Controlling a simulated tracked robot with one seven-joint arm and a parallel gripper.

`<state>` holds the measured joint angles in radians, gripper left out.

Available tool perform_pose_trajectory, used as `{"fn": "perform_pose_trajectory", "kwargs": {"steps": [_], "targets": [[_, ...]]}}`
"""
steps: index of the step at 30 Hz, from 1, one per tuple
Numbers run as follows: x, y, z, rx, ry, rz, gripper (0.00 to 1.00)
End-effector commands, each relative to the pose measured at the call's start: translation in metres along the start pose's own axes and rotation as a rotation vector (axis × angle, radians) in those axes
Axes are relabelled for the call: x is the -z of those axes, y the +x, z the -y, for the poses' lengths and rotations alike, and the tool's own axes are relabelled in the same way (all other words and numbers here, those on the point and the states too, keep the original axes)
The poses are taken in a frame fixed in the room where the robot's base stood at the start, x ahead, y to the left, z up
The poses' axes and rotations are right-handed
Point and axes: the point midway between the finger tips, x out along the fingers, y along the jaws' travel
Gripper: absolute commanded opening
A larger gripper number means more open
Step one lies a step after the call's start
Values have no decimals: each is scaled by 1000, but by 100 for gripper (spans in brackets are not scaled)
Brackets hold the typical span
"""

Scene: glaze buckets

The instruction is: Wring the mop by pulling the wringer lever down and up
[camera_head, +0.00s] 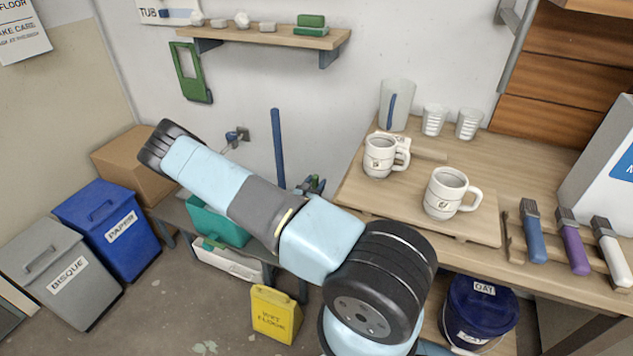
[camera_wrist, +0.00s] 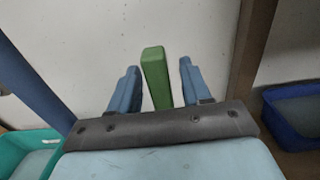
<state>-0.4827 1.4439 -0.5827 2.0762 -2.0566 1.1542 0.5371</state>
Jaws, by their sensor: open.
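A green bar (camera_wrist: 155,85), which looks like the wringer lever, stands upright between the two blue fingers of my gripper (camera_wrist: 158,66) in the wrist view. The fingers are apart, with a gap on each side of the bar. In the head view, small blue and green parts that look like my fingertips and the bar (camera_head: 315,184) show just above my arm. A blue pole (camera_head: 278,148), likely the mop handle, stands upright to their left; it also crosses the left edge of the wrist view (camera_wrist: 35,80). The mop head, bucket and wringer body are hidden behind my arm.
A low bench with a teal bin (camera_head: 217,222) stands left of my arm. A yellow wet-floor sign (camera_head: 275,313) stands in front. The wooden table (camera_head: 350,195) with mugs and brushes is close on the right, a dark blue bucket (camera_head: 480,310) below it.

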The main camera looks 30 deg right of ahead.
Motion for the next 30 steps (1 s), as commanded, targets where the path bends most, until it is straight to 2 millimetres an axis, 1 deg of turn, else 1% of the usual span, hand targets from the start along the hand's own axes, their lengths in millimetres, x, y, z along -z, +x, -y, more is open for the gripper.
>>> {"fn": "perform_pose_trajectory", "kwargs": {"steps": [1, 3, 6, 16, 30], "targets": [[0, 6, 0, 1, 0, 1, 48], [0, 12, 0, 0, 0, 1, 48], [0, 17, 0, 0, 0, 0, 48], [0, 19, 0, 0, 0, 0, 48], [0, 19, 1, 1, 0, 0, 3]]}}
